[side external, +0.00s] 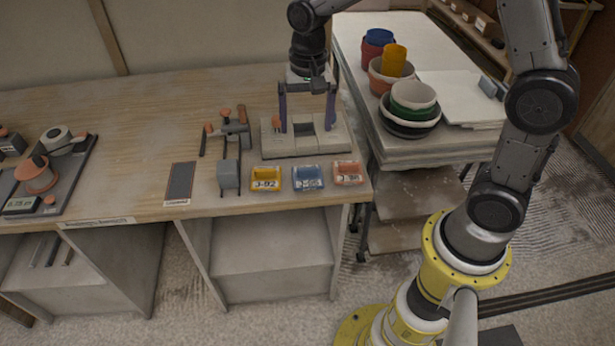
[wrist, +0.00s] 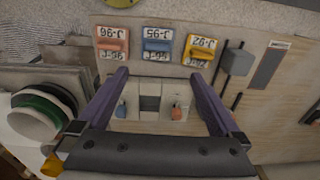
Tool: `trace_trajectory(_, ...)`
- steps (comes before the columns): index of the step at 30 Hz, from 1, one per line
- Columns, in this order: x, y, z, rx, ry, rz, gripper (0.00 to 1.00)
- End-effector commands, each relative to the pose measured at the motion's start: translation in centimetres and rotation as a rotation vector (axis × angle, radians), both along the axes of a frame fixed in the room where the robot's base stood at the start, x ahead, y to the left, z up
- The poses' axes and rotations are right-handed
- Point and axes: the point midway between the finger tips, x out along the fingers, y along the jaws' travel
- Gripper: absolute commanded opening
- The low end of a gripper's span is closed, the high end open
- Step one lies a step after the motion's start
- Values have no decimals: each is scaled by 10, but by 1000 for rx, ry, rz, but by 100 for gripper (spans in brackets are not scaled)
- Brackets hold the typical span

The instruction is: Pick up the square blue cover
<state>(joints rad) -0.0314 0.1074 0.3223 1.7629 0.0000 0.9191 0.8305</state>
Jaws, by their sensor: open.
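The square blue cover (side external: 308,178) lies near the front edge of the wooden bench, between a yellow cover (side external: 267,179) and a salmon-pink cover (side external: 347,173). In the wrist view the blue cover (wrist: 157,45) is at the top middle, with a white printed label. My gripper (side external: 307,128) points down over a grey block fixture (side external: 341,137) behind the covers. Its purple fingers are spread wide apart, with nothing held between them. In the wrist view my gripper (wrist: 170,100) shows the fixture between its fingers, and the blue cover lies beyond the fingertips.
A grey clamp-like tool (side external: 229,172) and a dark flat plate (side external: 180,182) lie left of the covers. A cart (side external: 350,35) with stacked bowls (side external: 409,108) and cups stands right of the bench. A black tray (side external: 75,188) holds parts at far left. The bench between is mostly clear.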

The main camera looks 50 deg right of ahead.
Motion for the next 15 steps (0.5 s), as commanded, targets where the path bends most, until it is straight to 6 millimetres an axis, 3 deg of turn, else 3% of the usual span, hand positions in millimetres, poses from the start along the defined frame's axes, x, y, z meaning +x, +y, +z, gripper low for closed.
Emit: trace_trajectory(15, -3, 1, -81, -1, 35, 5, 100)
